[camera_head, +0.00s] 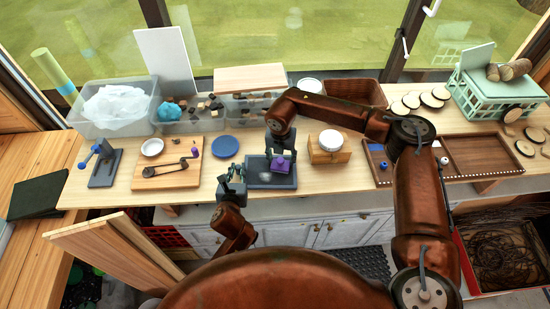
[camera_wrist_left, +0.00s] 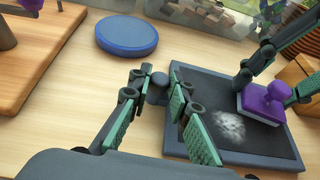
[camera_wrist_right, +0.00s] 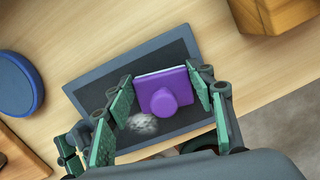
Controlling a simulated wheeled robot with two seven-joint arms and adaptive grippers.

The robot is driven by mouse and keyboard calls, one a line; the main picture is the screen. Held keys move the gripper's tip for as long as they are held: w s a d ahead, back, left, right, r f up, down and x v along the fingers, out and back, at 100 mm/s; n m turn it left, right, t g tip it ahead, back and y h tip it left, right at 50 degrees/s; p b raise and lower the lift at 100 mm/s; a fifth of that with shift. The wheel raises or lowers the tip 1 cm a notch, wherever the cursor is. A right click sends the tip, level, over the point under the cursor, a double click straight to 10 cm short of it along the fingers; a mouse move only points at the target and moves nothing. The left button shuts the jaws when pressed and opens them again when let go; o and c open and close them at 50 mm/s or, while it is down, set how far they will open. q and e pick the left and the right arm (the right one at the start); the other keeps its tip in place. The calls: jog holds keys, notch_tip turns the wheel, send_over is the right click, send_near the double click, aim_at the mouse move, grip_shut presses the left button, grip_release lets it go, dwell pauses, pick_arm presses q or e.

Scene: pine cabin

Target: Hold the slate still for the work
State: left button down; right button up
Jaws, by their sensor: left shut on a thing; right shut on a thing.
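The slate (camera_head: 256,164) is a dark board with a blue-grey frame, lying flat on the bench. It fills the right of the left wrist view (camera_wrist_left: 262,143) and shows in the right wrist view (camera_wrist_right: 92,86). A whitish smudge (camera_wrist_left: 229,126) is on its face. My left gripper (camera_wrist_left: 157,86) is at the slate's left edge, shut on a dark round knob there. My right gripper (camera_wrist_right: 164,82) is above the slate, shut on a purple eraser block (camera_wrist_right: 166,98) with a round knob. The block is over the slate, just beyond the smudge; its underside is hidden.
A blue disc (camera_head: 225,146) and a wooden board (camera_head: 160,181) with small tools lie left of the slate. A wooden block (camera_head: 328,154) with a white round top stands close right, before a compartmented brown tray (camera_head: 482,157). Clear bins (camera_head: 120,122) line the back.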

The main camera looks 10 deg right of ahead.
jog(key=shift+d+r, duration=0.2)
jog(key=shift+r, duration=3.95)
jog(key=shift+a, duration=0.1)
